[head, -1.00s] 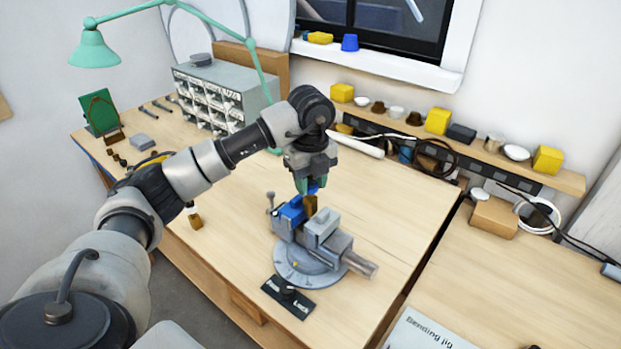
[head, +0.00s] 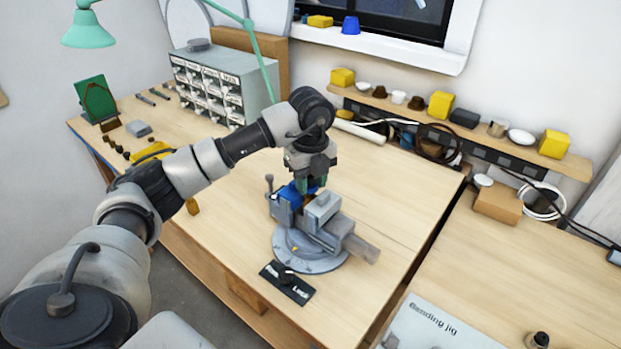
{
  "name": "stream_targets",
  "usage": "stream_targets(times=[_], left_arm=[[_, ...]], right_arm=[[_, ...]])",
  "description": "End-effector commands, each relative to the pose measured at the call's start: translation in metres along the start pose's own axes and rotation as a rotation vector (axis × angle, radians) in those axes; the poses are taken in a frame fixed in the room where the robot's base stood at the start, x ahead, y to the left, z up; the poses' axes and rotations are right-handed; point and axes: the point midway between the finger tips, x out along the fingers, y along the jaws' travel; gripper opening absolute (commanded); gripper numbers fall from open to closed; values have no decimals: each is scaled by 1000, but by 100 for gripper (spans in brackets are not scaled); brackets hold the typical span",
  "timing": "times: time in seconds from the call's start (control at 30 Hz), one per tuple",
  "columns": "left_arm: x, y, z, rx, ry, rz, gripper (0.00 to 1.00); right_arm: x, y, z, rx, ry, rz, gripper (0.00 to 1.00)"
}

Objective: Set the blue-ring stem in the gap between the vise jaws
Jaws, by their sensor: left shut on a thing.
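The vise (head: 318,228) stands on its round grey base on the wooden bench, with a blue jaw block (head: 283,207) on the left and a grey jaw block (head: 322,206) on the right. My left gripper (head: 307,188) points down over the gap between the jaws. It is shut on the blue-ring stem (head: 308,200), a small brown piece with blue near its top. The lower part of the stem is down between the jaws and hidden by them. I cannot tell whether it touches them. My right gripper is not in view.
A grey drawer cabinet (head: 222,88) stands behind my left arm. A shelf with yellow boxes and cups (head: 440,105) runs along the wall. The bench right of the vise is clear.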

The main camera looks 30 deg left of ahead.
Motion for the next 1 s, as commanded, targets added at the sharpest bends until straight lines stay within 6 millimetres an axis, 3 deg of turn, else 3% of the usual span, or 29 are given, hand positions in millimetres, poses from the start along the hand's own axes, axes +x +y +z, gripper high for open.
stream_targets(times=[1.0], left_arm=[[4,0,0,0,-1,-2,0]], right_arm=[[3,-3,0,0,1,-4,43]])
